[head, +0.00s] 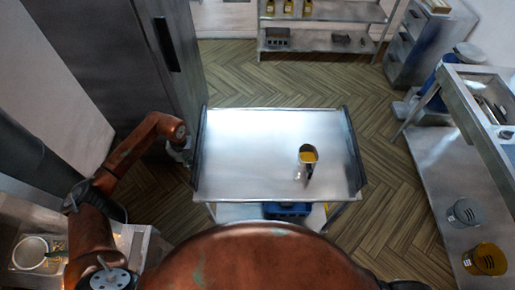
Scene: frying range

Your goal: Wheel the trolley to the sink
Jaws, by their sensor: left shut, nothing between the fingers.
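My left gripper (183,155) is at the trolley's left end, close to the dark bar. It is shut with nothing in it; whether it touches the bar I cannot tell. My right gripper is out of view. A steel unit with a recessed top (490,92) stands at the right; I cannot tell whether it is the sink.
A blue crate (287,209) sits on the trolley's lower shelf. A tall steel cabinet (150,60) stands close at the left. Steel shelving (318,42) is at the back. Wooden floor is clear behind and right of the trolley.

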